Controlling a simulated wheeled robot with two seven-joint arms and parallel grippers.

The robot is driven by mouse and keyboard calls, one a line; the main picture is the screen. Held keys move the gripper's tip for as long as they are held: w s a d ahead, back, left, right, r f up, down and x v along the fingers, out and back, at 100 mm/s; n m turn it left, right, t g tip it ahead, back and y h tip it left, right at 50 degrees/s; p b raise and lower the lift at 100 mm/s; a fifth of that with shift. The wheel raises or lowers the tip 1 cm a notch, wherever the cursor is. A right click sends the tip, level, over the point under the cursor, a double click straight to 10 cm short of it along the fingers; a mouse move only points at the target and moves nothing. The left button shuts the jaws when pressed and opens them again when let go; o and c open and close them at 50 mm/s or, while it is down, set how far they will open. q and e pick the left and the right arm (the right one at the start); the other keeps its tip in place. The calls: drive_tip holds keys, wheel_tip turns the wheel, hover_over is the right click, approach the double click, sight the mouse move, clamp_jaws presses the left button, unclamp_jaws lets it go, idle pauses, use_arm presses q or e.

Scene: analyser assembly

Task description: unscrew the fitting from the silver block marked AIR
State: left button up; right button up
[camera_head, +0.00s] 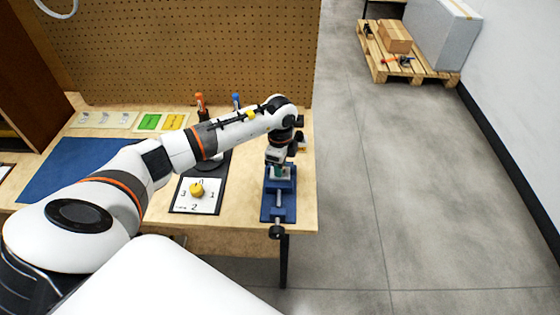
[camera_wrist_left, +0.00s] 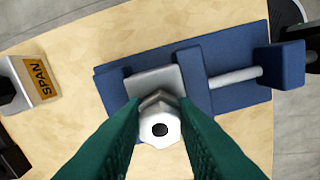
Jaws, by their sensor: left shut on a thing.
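A silver block (camera_wrist_left: 153,80) is clamped between the jaws of a blue vise (camera_wrist_left: 232,66); the vise also shows at the right of the table in the head view (camera_head: 267,207). No AIR marking can be read on this block. A pale hexagonal fitting (camera_wrist_left: 160,133) with a dark central hole stands over the block's near edge. My left gripper (camera_wrist_left: 161,112) has its green fingers shut on the fitting, one on each side. In the head view my left gripper (camera_head: 279,168) points down at the vise and hides the fitting. I cannot tell whether its thread is still engaged. My right gripper is not in view.
A block labelled SPAN (camera_wrist_left: 38,78) stands left of the vise in the left wrist view. A white card with numbers (camera_head: 196,207) carries a yellow knob (camera_head: 196,189). A blue mat (camera_head: 75,165) lies on the left, and a pegboard (camera_head: 190,50) rises behind.

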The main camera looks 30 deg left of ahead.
use_arm(q)
drive_tip(key=shift+r+n+p, duration=0.2)
drive_tip(key=shift+n+p, duration=0.6)
drive_tip(key=shift+n, duration=0.1)
drive_tip(key=shift+n+p, duration=0.35)
drive_tip(key=shift+n, duration=0.25)
drive_tip(key=shift+f, duration=0.2)
drive_tip(key=shift+r+p, duration=2)
drive_tip(key=shift+r, duration=0.55)
